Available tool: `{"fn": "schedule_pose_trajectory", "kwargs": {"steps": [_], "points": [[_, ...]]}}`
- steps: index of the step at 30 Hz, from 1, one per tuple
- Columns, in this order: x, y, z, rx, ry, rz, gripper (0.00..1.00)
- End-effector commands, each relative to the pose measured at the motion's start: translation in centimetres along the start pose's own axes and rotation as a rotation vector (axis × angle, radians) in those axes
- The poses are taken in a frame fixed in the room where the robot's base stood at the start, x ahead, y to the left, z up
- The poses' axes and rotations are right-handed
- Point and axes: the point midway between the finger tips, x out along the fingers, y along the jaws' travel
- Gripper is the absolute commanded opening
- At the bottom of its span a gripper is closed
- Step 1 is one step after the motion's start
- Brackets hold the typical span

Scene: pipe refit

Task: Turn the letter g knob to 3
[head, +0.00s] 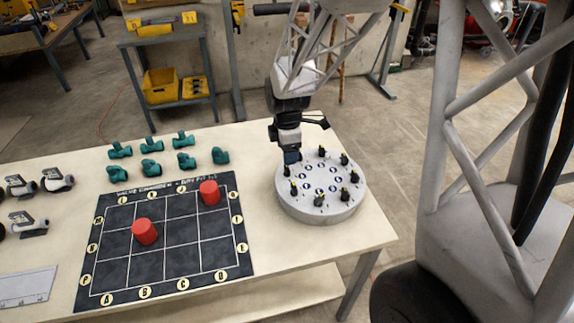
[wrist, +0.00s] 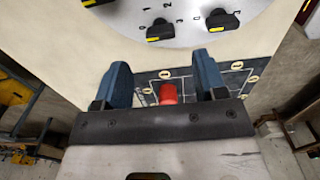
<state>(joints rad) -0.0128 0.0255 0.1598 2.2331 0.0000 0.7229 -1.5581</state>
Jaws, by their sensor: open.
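A round pale grey disc (head: 330,208) stands on the table, with several black knobs around its rim. A knob (head: 320,200) sits at the near edge. In the wrist view, a black knob with a yellow mark (wrist: 165,29) and another (wrist: 223,18) show on the disc, with printed digits beside them. I cannot read which knob carries the letter g. My gripper (head: 292,157) is at the disc's far left edge. In the wrist view my gripper (wrist: 163,73) has its two blue fingers apart with nothing held between them. The gripper hides part of the disc's rim.
A dark grid board (head: 182,246) with lettered circles lies left of the disc, bearing two red cylinders (head: 145,231) (head: 209,192). Several teal fittings (head: 152,167) and grey-white parts (head: 57,180) lie behind and left. Bare table surrounds the disc.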

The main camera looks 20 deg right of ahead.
Motion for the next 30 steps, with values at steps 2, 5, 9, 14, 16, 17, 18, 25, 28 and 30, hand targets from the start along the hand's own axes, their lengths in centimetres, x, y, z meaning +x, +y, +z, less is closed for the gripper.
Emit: {"fn": "schedule_pose_trajectory", "kwargs": {"steps": [2,5,9,14,16,17,18,25,28,30], "points": [[0.9,0.0,0.0,0.000,0.000,-0.003,0.65],[2.0,-0.1,0.0,0.000,0.000,-0.002,0.65],[3.7,-0.1,0.0,0.000,0.000,-0.003,0.65],[5.1,0.0,0.0,0.000,0.000,-0.002,0.65],[5.6,0.0,0.0,0.000,0.000,-0.001,0.65],[5.7,0.0,0.0,0.000,0.000,-0.001,0.65],[5.9,0.0,0.0,0.000,0.000,-0.001,0.65],[6.2,0.0,0.0,0.000,0.000,0.000,0.65],[6.2,0.0,0.0,0.000,0.000,0.000,0.65],[6.2,0.0,0.0,0.000,0.000,0.000,0.63]]}}
